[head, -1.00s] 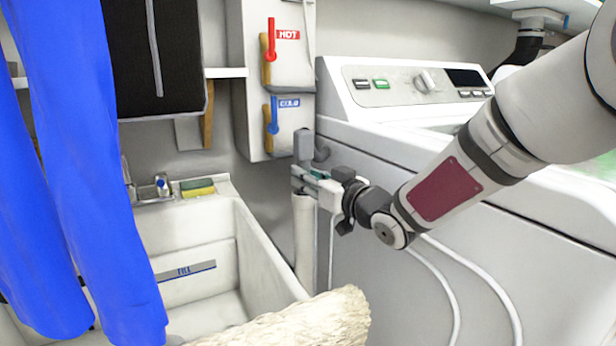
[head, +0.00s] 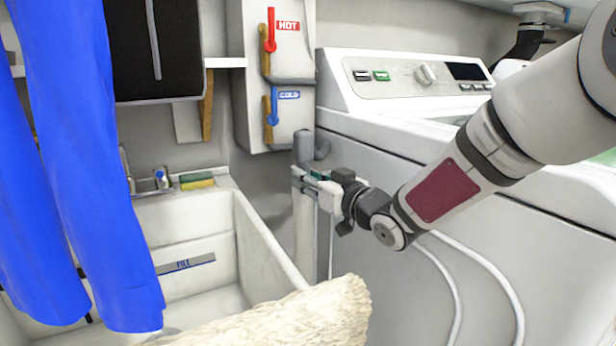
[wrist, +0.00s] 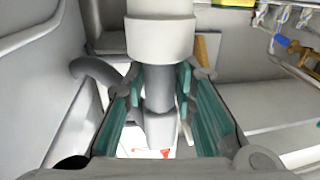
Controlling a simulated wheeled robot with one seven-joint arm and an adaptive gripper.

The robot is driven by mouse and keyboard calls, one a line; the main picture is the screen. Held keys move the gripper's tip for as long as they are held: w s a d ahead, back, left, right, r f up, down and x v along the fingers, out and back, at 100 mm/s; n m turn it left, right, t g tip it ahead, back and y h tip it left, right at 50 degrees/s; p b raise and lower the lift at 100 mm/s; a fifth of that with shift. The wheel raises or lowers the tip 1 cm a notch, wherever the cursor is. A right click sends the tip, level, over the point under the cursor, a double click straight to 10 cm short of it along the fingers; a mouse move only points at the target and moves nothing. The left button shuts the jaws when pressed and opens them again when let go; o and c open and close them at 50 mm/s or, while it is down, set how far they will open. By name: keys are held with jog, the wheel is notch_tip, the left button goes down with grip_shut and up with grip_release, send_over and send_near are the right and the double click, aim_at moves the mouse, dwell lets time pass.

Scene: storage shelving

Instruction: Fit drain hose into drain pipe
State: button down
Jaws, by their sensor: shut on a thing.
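The grey, hooked drain hose (head: 304,145) stands between the sink and the washer. My gripper (head: 308,178) is shut on its straight part, with the bend above the fingers. The pale upright drain pipe (head: 304,235) is directly below my gripper. The wrist view, which looks upside down, shows the drain pipe (wrist: 160,40) with its wide collar at the top. The hose (wrist: 160,95) lies between the teal finger pads of my gripper (wrist: 160,105), in line with the pipe. Hose and collar meet or overlap there; I cannot tell whether the hose end is inside.
The white washer (head: 440,200) is close on the right, with thin white hoses in front. The sink (head: 270,240) is on the left. The valve box (head: 275,60) is behind. Blue trousers (head: 75,170) hang at left, and a fluffy cream item (head: 300,315) is in front.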

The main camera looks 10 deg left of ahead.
jog(key=shift+f, duration=0.15)
jog(key=c, duration=1.2)
grip_release()
jog(key=shift+c, duration=0.2)
jog(key=shift+f, duration=0.1)
jog(key=shift+s, duration=0.1)
jog(key=v, duration=1.2)
jog(key=shift+d, duration=0.1)
